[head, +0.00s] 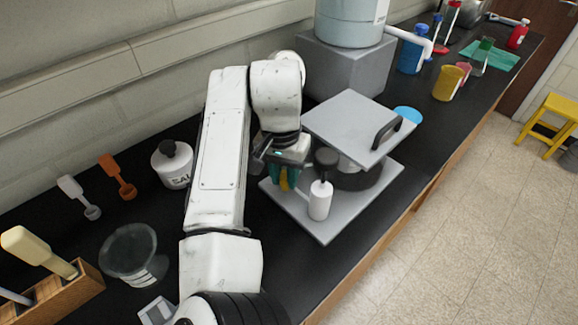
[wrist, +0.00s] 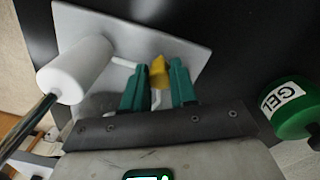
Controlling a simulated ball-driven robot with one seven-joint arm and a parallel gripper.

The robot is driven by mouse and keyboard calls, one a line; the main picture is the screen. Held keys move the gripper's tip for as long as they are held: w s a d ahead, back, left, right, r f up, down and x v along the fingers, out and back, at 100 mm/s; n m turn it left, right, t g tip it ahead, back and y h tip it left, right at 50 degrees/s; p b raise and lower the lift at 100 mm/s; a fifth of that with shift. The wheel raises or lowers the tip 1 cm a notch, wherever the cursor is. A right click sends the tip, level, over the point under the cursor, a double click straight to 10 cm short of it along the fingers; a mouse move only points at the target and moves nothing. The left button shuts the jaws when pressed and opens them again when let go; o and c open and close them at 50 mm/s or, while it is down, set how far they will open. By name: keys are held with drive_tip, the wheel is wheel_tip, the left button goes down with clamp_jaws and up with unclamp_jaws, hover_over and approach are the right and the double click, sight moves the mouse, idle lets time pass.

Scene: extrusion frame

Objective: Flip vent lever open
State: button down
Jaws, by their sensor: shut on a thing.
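The vent lever appears as a small yellow tab (head: 285,184), low over the front left of a grey base plate (head: 325,230). My gripper (head: 283,172) has teal fingers and reaches down to it from above. In the wrist view the yellow tab (wrist: 159,70) sits between the two fingers of my gripper (wrist: 157,84), which are shut on it. A pale rod runs beside the tab. The lever's pivot and lower part are hidden by the fingers, so I cannot tell its exact angle.
Close by stand a white cylinder (head: 320,203) and a grey lid (head: 345,118) with a black handle (head: 386,133). A grey block (head: 345,68) stands behind. A white jar (head: 172,165) is left of my arm. The wrist view shows a green GEL jar (wrist: 293,122) at right.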

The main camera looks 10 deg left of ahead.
drive_tip(key=m, duration=0.2)
drive_tip(key=a+m+p, duration=0.1)
drive_tip(key=m, duration=0.1)
drive_tip(key=shift+a+m, duration=0.2)
drive_tip(key=shift+m, duration=0.1)
drive_tip(key=shift+w+a+m+p, duration=0.1)
drive_tip(key=shift+a+m+p, duration=0.2)
drive_tip(key=shift+m, duration=0.8)
drive_tip(key=shift+w+a+m+p, duration=0.1)
drive_tip(key=shift+a+m, duration=0.3)
drive_tip(key=shift+m, duration=0.7)
drive_tip(key=c, duration=0.9)
unclamp_jaws()
drive_tip(key=shift+r, duration=0.1)
drive_tip(key=r, duration=1)
drive_tip(key=shift+w+a+r, duration=0.15)
drive_tip(key=shift+w+r, duration=0.05)
drive_tip(key=shift+r, duration=0.15)
